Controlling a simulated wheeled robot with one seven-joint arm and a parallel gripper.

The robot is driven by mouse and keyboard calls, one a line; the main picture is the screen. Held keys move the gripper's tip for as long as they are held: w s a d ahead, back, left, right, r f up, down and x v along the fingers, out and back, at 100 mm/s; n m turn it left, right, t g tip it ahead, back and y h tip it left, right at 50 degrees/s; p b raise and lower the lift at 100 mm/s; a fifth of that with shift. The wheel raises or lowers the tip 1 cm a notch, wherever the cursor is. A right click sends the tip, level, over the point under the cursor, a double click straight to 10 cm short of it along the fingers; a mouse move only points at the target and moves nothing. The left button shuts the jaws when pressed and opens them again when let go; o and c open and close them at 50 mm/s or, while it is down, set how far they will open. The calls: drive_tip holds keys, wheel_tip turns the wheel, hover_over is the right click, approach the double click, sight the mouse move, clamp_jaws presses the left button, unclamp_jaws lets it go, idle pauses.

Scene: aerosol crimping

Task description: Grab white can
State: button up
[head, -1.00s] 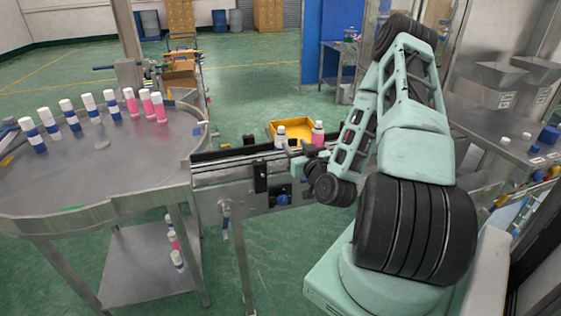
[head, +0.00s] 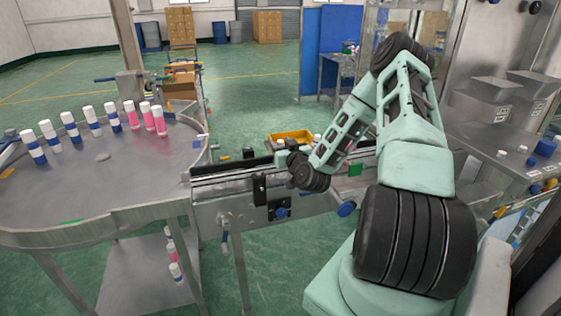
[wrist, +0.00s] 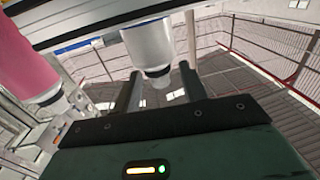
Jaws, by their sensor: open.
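The white can (wrist: 148,45) shows large in the wrist view, with its narrow end toward my gripper (wrist: 160,72). My gripper is open, with one dark finger on each side of the can's narrow end; I cannot tell whether either finger touches it. In the head view only a small white top of the can (head: 281,142) shows above the conveyor (head: 232,178), and my wrist hides the fingers. A pink can (wrist: 30,55) stands beside the white can, at the left of the wrist view.
A round steel table (head: 70,190) at the left holds several white-and-blue and pink cans. A yellow bin (head: 292,135) is behind the conveyor. A steel counter (head: 495,165) with small parts is at the right. Green floor lies open behind.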

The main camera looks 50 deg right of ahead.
drive_tip(key=shift+w+d, duration=0.15)
drive_tip(key=shift+w, duration=0.2)
drive_tip(key=shift+c, duration=0.3)
clamp_jaws()
